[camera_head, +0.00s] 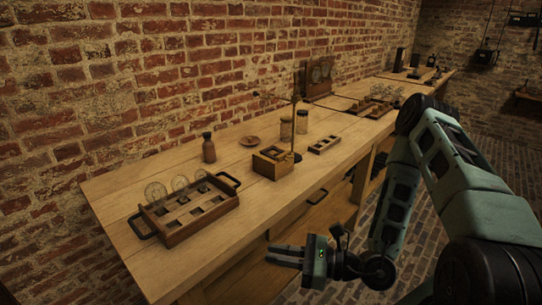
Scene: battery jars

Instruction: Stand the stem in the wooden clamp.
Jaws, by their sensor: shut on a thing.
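My gripper (285,255) is in front of the workbench's near edge, low in the picture, with its fingers pointing left. It is shut on a slim thing, taken as the stem, which is too small and dark to make out between the fingers. A small wooden block with square openings (264,165), which may be the wooden clamp, sits on the bench near its front edge. It is up and left of my gripper and well apart from it. A thin upright rod (294,128) with a side arm stands right beside the block.
A wooden tray with dark handles (176,233) holds round glass pieces at the bench's left end. A brown bottle (209,148), a small dish (249,141), two jars (286,128) and a low slotted rack (324,144) stand behind or beside the block. Bare bench lies in front.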

